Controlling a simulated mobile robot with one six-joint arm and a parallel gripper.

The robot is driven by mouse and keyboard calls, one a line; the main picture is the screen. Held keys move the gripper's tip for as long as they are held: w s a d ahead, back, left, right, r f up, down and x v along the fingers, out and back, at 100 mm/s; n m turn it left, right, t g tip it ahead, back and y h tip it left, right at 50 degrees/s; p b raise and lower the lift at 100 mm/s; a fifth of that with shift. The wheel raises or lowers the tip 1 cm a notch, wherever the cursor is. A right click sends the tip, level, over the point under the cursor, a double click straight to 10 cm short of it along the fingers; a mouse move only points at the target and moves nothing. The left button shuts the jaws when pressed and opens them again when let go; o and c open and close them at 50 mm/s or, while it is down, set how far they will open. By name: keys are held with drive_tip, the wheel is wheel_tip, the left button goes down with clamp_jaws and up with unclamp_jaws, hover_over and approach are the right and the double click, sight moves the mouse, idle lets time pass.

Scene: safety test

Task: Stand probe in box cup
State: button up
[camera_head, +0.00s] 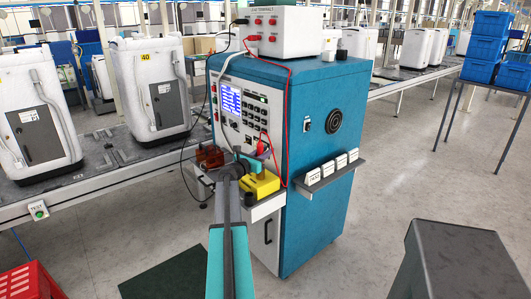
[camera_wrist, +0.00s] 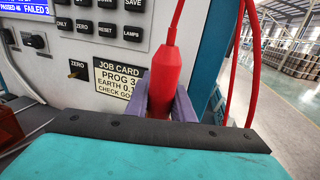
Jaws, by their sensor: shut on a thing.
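My gripper (camera_wrist: 163,100) is shut on the red probe (camera_wrist: 162,80), which stands roughly upright between the two grey-purple fingers in the wrist view. The probe's lower tip is hidden behind my gripper's body. In the head view the probe (camera_head: 264,143) shows small and red in front of the test cabinet's panel, above a yellow box (camera_head: 262,186). A small black cup-like piece (camera_head: 249,199) is at the box's front left on the shelf. Whether this is the box cup is unclear. My arm partly hides the shelf, and the wrist view does not show the box.
The teal test cabinet (camera_head: 325,190) stands close behind. A red cable (camera_wrist: 236,70) hangs beside the probe. A job card (camera_wrist: 116,78) is on the panel. Red-brown blocks (camera_head: 209,155) sit left on the shelf. A side ledge (camera_head: 330,176) holds several white tags.

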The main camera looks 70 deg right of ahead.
drive_tip(key=shift+f+b, duration=0.65)
drive_tip(key=shift+f, duration=0.4)
idle(0.4)
drive_tip(key=o, duration=1)
drive_tip(key=b+v, duration=0.1)
drive_tip(key=v, duration=1.3)
drive_tip(key=shift+b, duration=0.35)
